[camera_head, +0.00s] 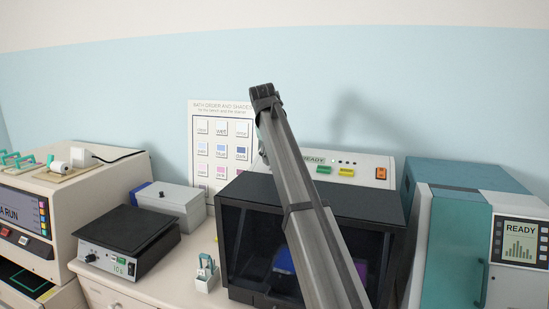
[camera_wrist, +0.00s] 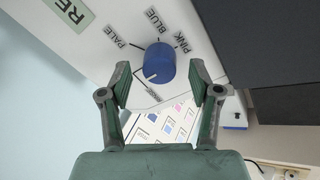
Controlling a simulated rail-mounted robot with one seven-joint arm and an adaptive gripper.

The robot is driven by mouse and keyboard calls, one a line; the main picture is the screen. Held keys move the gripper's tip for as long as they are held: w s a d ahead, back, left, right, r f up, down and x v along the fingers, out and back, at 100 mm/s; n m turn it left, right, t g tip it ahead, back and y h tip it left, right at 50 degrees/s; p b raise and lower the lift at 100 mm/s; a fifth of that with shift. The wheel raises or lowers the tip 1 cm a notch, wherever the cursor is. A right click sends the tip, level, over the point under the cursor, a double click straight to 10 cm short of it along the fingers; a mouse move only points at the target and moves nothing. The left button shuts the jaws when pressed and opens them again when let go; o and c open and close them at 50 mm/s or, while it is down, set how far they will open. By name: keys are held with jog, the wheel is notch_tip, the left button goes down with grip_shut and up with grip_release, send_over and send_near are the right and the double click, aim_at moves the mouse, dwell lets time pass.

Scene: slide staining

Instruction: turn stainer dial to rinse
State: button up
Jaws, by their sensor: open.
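The blue stainer dial (camera_wrist: 159,64) sits on a white panel in the wrist view, with labels PALE (camera_wrist: 117,35), BLUE, PINK and a fourth, small and hard to read label (camera_wrist: 153,93) around it. A white mark on the dial points to the lower left, roughly toward the fourth label. My gripper (camera_wrist: 160,70) is open, one green-grey finger on each side of the dial, with visible gaps at both sides. In the head view the stainer (camera_head: 350,209) is a dark box with a white READY panel behind. My arm crosses it and hides the dial.
A chart of coloured squares (camera_head: 204,130) stands behind, left of the stainer. A hotplate-like device (camera_head: 128,238), a grey box (camera_head: 170,198) and a small slide holder (camera_head: 206,276) stand at left. A teal machine (camera_head: 450,240) stands close at right.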

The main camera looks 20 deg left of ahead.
jog(key=v, duration=1)
jog(key=shift+s+r, duration=0.2)
jog(key=shift+r, duration=0.1)
